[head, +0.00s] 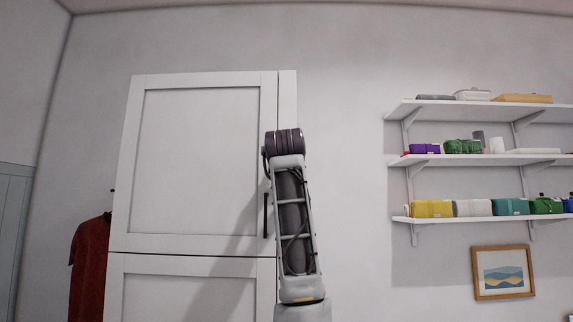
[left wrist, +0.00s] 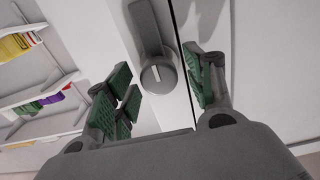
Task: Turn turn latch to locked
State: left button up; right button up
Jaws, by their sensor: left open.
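The turn latch (left wrist: 157,77) is a grey round knob with a flat grey lever, mounted beside the dark door seam in the left wrist view. The lever runs from the knob toward the top of that picture. My left gripper (left wrist: 162,78) is open, with one green-padded finger on each side of the knob. I see no clear contact, and nothing is held. In the head view my arm covers the latch and the left gripper. My right gripper is in neither view.
A tall white cabinet (head: 205,165) has an upper and a lower door, with a dark bar handle (head: 266,215) beside my arm. Wall shelves (head: 470,160) with packages are on the right. A framed picture (head: 503,273) hangs below them. A red garment (head: 88,255) hangs at left.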

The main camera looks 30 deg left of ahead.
pick_arm(q)
jog(key=shift+w+a, duration=0.25)
jog(key=shift+w, duration=0.1)
jog(key=shift+c, duration=0.2)
grip_shut()
